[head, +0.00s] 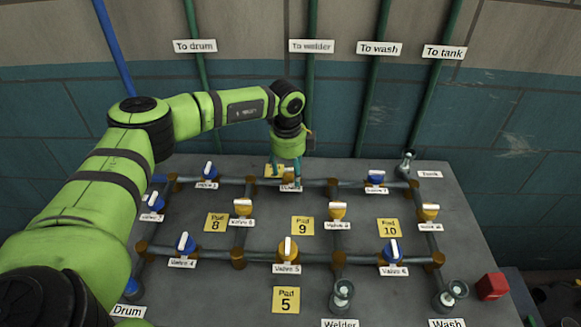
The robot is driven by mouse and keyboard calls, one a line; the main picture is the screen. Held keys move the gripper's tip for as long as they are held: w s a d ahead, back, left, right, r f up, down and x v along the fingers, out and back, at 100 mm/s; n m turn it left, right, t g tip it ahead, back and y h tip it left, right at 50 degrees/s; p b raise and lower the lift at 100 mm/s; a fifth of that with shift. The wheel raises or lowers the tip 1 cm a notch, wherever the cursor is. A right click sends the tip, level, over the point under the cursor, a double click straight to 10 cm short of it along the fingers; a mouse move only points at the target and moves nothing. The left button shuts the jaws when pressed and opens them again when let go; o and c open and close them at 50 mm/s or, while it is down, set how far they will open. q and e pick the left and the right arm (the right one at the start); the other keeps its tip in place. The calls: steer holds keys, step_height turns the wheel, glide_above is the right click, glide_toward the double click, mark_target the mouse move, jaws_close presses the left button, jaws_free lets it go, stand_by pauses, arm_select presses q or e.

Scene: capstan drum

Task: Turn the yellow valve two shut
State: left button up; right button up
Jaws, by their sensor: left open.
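My left gripper (286,171) points down at the middle of the back pipe row, its teal fingers apart. It is over the place between the blue valve one (209,171) and the blue valve at the right of that row (376,177). A small white label (290,188) sits just in front of the fingers, too small to read. Yellow shows around the fingers, partly a pad (274,169). Valve two's handle is mostly hidden by my gripper, so I cannot tell its angle or whether the fingers touch it. My right gripper is out of view.
Other valves stand close by on the pipes, including yellow valve five (288,247) and blue valve four (185,243). A red block (492,286) sits at the table's right edge. The wall with green pipes rises behind the grey table (455,195).

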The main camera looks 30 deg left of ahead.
arm_select(q)
steer(key=c, duration=1.1)
steer(key=shift+c, duration=0.2)
steer(key=shift+m, duration=0.3)
steer(key=m+b, duration=0.1)
steer(key=m, duration=0.1)
steer(key=shift+a+m, duration=0.1)
steer(key=shift+m, duration=0.2)
steer(key=m+b, duration=0.1)
steer(key=m, duration=0.4)
steer(key=shift+w+b, duration=0.1)
steer(key=shift+b, duration=0.3)
steer(key=m, duration=0.3)
steer(key=m+b, duration=0.1)
steer(key=m, duration=0.1)
steer(key=shift+w+r+m+g+h, duration=0.1)
steer(key=shift+m+g+h, duration=0.2)
steer(key=shift+m, duration=0.1)
steer(key=shift+w+r+m+b, duration=0.1)
steer(key=shift+m+b, duration=0.45)
steer(key=shift+m, duration=1.35)
